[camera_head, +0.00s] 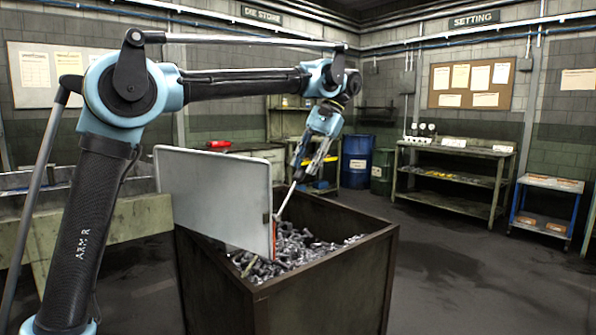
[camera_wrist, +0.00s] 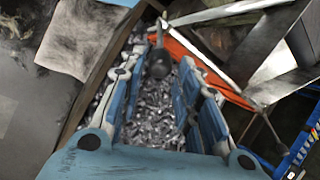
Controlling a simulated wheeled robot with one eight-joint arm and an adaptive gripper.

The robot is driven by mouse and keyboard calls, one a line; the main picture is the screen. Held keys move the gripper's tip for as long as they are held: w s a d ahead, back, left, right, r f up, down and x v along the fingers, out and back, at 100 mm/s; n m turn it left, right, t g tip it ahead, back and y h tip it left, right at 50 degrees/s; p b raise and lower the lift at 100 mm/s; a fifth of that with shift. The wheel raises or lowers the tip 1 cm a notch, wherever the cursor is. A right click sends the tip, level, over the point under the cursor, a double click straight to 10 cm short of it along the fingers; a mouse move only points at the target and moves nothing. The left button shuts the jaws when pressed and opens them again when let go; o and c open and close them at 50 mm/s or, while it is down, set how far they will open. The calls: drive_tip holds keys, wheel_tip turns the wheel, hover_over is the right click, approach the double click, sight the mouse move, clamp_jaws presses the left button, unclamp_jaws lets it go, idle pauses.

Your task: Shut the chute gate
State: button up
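The chute gate looks like a large pale grey panel (camera_head: 213,200) standing upright over the bin of bolts, with an orange strip along its right edge. A thin light rod (camera_head: 285,203) slopes up from that edge to my gripper (camera_head: 303,175). In the wrist view, a dark round knob (camera_wrist: 158,64) on a short stem lies between the blue fingers of my gripper (camera_wrist: 162,72). The fingers are apart, with a visible gap on the right of the knob. Whether either finger touches it cannot be told. The orange edge strip (camera_wrist: 208,68) runs to the right of the knob.
A dark metal bin (camera_head: 330,285) holds many loose bolts (camera_head: 290,250) below my gripper. A concrete-coloured beam (camera_head: 110,225) lies at left. Blue drum (camera_head: 356,162), shelving bench (camera_head: 450,165) and small cart (camera_head: 547,205) stand farther back. Floor at right is clear.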

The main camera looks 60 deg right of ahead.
drive_tip(key=v, duration=0.8)
drive_tip(key=shift+r, duration=0.3)
drive_tip(key=shift+s+d, duration=0.1)
